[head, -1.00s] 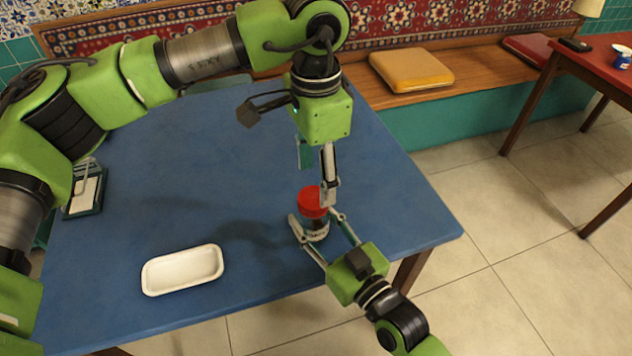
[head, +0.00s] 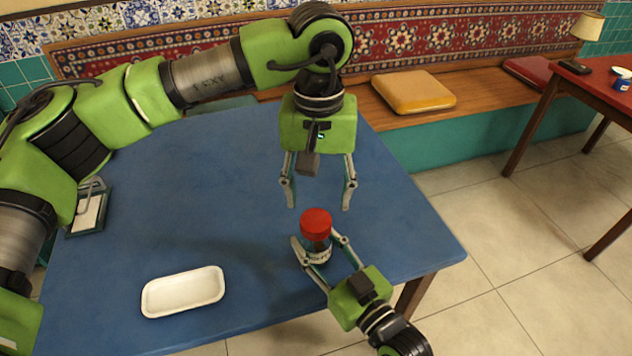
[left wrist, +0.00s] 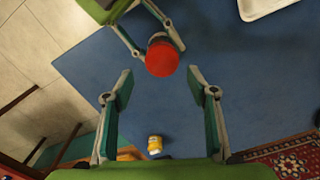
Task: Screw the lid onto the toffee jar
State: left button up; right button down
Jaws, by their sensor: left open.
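The toffee jar (head: 318,254) stands near the right front edge of the blue table. Its red lid (head: 316,223) sits on top; how tightly it is seated I cannot tell. The lid also shows in the left wrist view (left wrist: 162,58), where it hides most of the jar. My right gripper (head: 316,240) is shut on the jar body, one finger on each side. My left gripper (head: 318,206) points down, open and empty, above and behind the lid. In the left wrist view its fingertips (left wrist: 160,95) are spread wide, apart from the lid.
A white tray (head: 183,292) lies on the table (head: 240,245) at front left. A holder with a pale pad (head: 88,212) stands at the left edge. A small yellow item (left wrist: 155,145) shows in the left wrist view. A bench with a yellow cushion (head: 413,92) is behind.

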aim_at(316, 219)
pick_arm(q)
jog(key=n, duration=0.4)
jog(key=shift+r, duration=0.15)
jog(key=n, duration=0.3)
jog(key=shift+r+n, duration=0.2)
jog(key=shift+n, duration=0.1)
jog(key=n, duration=0.5)
jog(key=shift+a+r+n, duration=0.1)
jog(key=shift+r+n, duration=0.1)
jog(key=shift+n, duration=0.1)
jog(key=n, duration=0.3)
jog(key=shift+r+n, duration=0.15)
jog(key=shift+n, duration=0.25)
jog(key=n, duration=0.3)
jog(key=shift+r+n, duration=0.15)
jog(key=shift+n, duration=0.15)
jog(key=n, duration=0.6)
jog(key=shift+s+a+r, duration=0.1)
jog(key=shift+r, duration=0.15)
jog(key=shift+f, duration=4.05)
